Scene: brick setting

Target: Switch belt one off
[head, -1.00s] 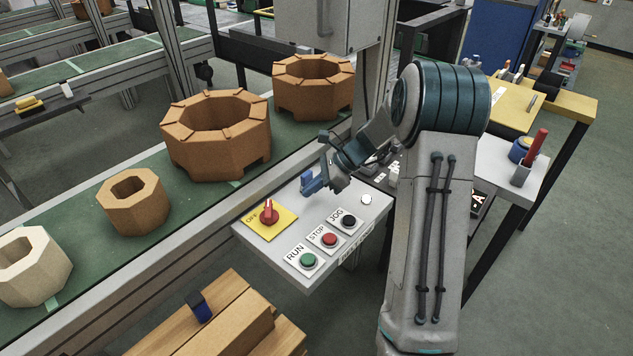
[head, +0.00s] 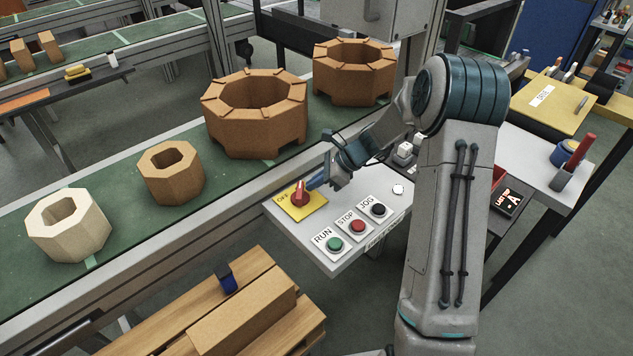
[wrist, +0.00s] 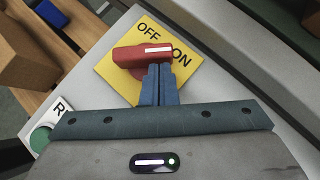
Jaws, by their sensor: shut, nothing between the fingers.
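A red rotary knob (head: 300,195) with a white stripe sits on a yellow plate (head: 315,208) on the grey console (head: 330,245). In the wrist view the plate is lettered OFF and ON. The red knob (wrist: 145,54) lies roughly across the picture, its stripe between the two words. My gripper (head: 317,181) is just right of the knob in the head view. In the wrist view its blue fingers (wrist: 159,75) are shut together, empty, with tips at the knob's near side. Whether they touch it I cannot tell.
A green RUN button (head: 334,244), red STOP button (head: 358,226) and black JOG button (head: 379,209) sit close by. The green belt (head: 125,225) runs behind the console with several octagonal blocks. A wooden pallet (head: 265,310) lies in front.

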